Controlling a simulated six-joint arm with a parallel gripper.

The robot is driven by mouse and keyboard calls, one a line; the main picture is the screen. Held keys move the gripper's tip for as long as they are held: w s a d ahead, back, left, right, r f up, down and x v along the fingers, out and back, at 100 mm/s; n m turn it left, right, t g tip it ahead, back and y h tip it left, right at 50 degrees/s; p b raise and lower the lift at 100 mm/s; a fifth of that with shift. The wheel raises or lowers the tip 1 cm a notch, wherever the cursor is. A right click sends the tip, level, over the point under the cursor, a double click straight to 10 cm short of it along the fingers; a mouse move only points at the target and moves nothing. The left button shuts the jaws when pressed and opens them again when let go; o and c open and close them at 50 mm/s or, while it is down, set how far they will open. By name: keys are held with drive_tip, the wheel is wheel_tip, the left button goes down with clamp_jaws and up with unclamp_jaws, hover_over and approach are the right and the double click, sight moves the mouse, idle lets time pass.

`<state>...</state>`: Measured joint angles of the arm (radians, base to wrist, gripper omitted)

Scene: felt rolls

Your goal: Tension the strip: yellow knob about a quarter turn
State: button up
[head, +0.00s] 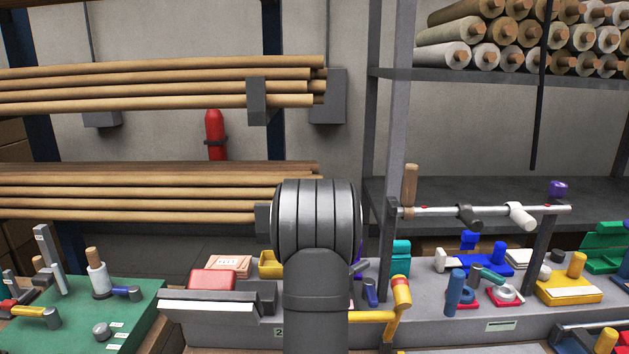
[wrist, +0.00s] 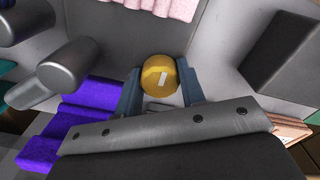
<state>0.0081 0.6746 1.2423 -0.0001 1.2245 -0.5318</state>
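The yellow knob (wrist: 160,76) is round, with a white mark on its face, and shows in the wrist view. My gripper (wrist: 160,82) has its two blue-grey fingers on opposite sides of the knob. They appear closed against it, with no clear gap on either side. In the head view my arm hides the gripper and this knob. I cannot clearly make out the strip.
In the wrist view, purple blocks (wrist: 95,95) and a dark cylinder (wrist: 65,65) lie left of the knob, with pink material (wrist: 165,8) above. In the head view, a yellow handle (head: 375,316) stands close right of my arm; a green mat (head: 75,325) lies left.

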drive_tip(key=m, duration=0.4)
drive_tip(key=shift+m, duration=1)
drive_tip(key=m, duration=0.3)
drive_tip(key=shift+f, duration=0.1)
drive_tip(key=shift+m, duration=1.6)
